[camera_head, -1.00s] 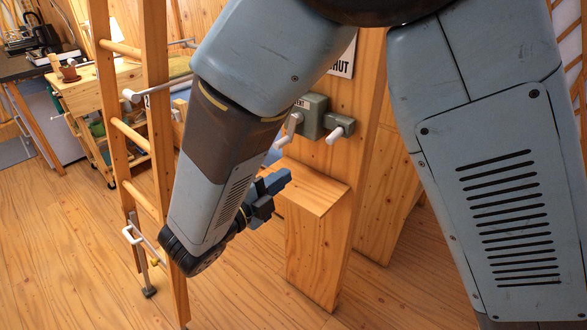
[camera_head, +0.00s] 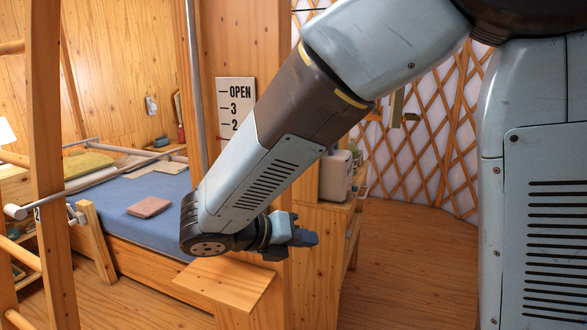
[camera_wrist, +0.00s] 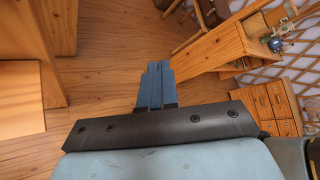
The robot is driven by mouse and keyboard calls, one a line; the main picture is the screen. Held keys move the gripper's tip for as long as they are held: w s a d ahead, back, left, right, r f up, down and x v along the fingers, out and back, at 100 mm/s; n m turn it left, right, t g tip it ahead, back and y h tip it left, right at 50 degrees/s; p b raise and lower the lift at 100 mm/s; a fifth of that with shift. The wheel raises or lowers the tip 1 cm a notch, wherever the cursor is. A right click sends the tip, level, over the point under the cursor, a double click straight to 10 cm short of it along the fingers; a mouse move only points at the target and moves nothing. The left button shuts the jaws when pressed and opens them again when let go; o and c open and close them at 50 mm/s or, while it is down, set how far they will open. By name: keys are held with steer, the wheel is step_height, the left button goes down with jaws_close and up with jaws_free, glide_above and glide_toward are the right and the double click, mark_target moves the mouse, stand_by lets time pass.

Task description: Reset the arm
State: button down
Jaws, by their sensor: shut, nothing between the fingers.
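My arm crosses the middle of the head view, bent at a dark joint. My gripper (camera_head: 303,238) points right from its lower end, in front of a wooden post and above a small wooden ledge (camera_head: 228,280). In the wrist view my gripper (camera_wrist: 158,68) is shut, its blue fingers together with nothing between them. Wooden floor shows beyond the fingertips. The arm hides part of the post and the bed's near corner.
A bed with a blue cover (camera_head: 165,205) stands at left behind a wooden ladder (camera_head: 45,180). A sign marked OPEN (camera_head: 236,105) is on the post. A lattice wall (camera_head: 425,145) stands at the back right. Floor (camera_head: 405,265) at right is clear.

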steer(key=s+d+r+m+y, duration=0.2)
steer(key=d+m, duration=0.5)
steer(key=m, duration=0.4)
steer(key=s+d+r+m+y, duration=0.3)
steer(key=d+m+y, duration=0.2)
steer(key=m, duration=0.6)
steer(key=s+d+r+m+g+y, duration=0.1)
steer(key=s+d+r+m+y, duration=0.2)
steer(key=d+m, duration=0.6)
steer(key=m, duration=0.3)
steer(key=shift+s+d, duration=0.2)
steer(key=shift+s, duration=0.15)
steer(key=shift+r, duration=0.1)
